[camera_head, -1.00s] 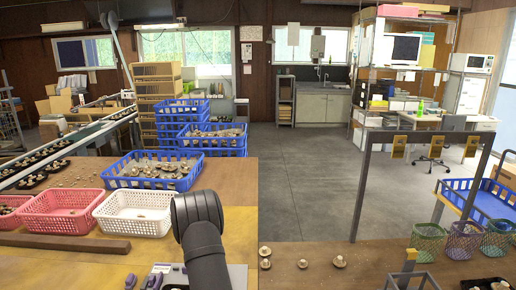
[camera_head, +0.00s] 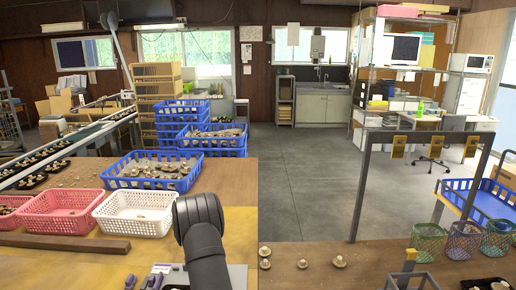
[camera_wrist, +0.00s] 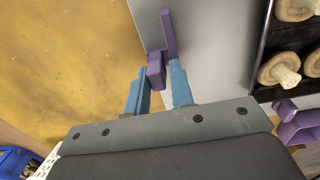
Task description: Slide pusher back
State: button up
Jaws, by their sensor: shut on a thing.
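A purple pusher (camera_wrist: 170,35) shows in the wrist view, standing over a light grey plate near its left edge. My gripper (camera_wrist: 158,78) has two blue fingers, one on each side of the pusher's purple block, and is shut on it. In the head view my arm hides the gripper, and small purple parts (camera_head: 154,280) show at the bottom edge, too small to tell apart.
A black tray of mushrooms (camera_wrist: 262,76) lies right of the plate, with another purple part (camera_wrist: 298,128) below it. A yellow work surface (camera_wrist: 75,55) is clear on the left. White (camera_head: 133,228) and pink (camera_head: 62,230) baskets stand beyond a brown bar (camera_head: 65,244).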

jog(key=o, duration=0.7)
jog(key=shift+s+a+f, duration=0.1)
jog(key=shift+s+f, duration=0.4)
jog(key=shift+f, duration=0.4)
jog(key=shift+o, duration=0.2)
jog(key=shift+w+r, duration=0.1)
jog(key=shift+r, duration=1.05)
jog(key=shift+w+r, duration=0.1)
jog(key=shift+r, duration=1.15)
